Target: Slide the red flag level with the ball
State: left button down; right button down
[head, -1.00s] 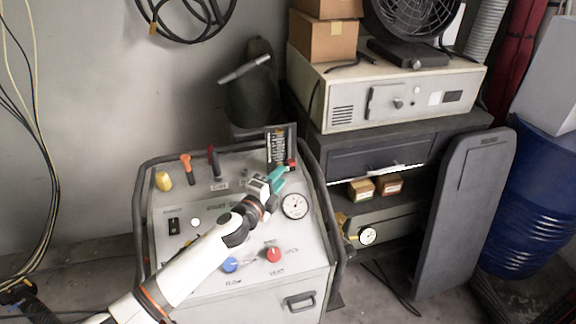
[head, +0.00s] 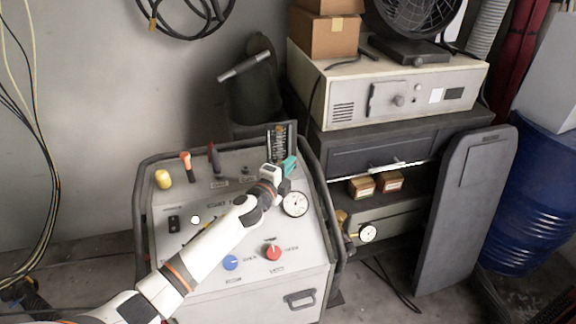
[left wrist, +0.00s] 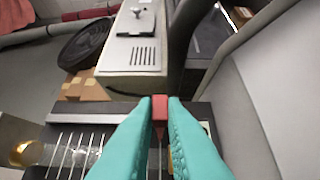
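The red flag (left wrist: 159,108) shows in the left wrist view between the teal fingertips of my left gripper (left wrist: 160,115). It fills the narrow gap, and the fingers appear shut on it. In the head view my left gripper (head: 290,165) is at the right edge of the upright flow gauge (head: 279,142) and hides the flag. In the left wrist view the gauge's tube (left wrist: 78,156) lies at lower left with pale scale lines. A brass-coloured round piece (left wrist: 25,153) shows at its left end; I cannot tell whether it is the ball. My right gripper is not in view.
The grey console (head: 205,270) has a black tube rail around it. A dial (head: 295,204) sits just below my gripper, with blue (head: 230,263) and red (head: 272,252) knobs lower down. A shelf unit (head: 385,160) stands close on the right.

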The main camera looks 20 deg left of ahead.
pick_arm(q)
jog(key=shift+r+p, duration=0.3)
notch_tip(320, 180, up, 6)
jog(key=p, duration=0.5)
jog(key=shift+f, duration=0.3)
jog(key=c, duration=1.5)
grip_release()
jog(key=shift+s+a+b, duration=0.35)
jog(key=shift+s+a, duration=0.05)
jog(key=shift+s, duration=1.55)
jog(key=shift+s+a+b, duration=0.35)
jog(key=shift+s+a, duration=0.05)
jog(key=shift+s, duration=1.6)
jog(key=shift+s+a+b, duration=0.35)
jog(key=shift+s+a, duration=0.05)
jog(key=shift+s, duration=1.55)
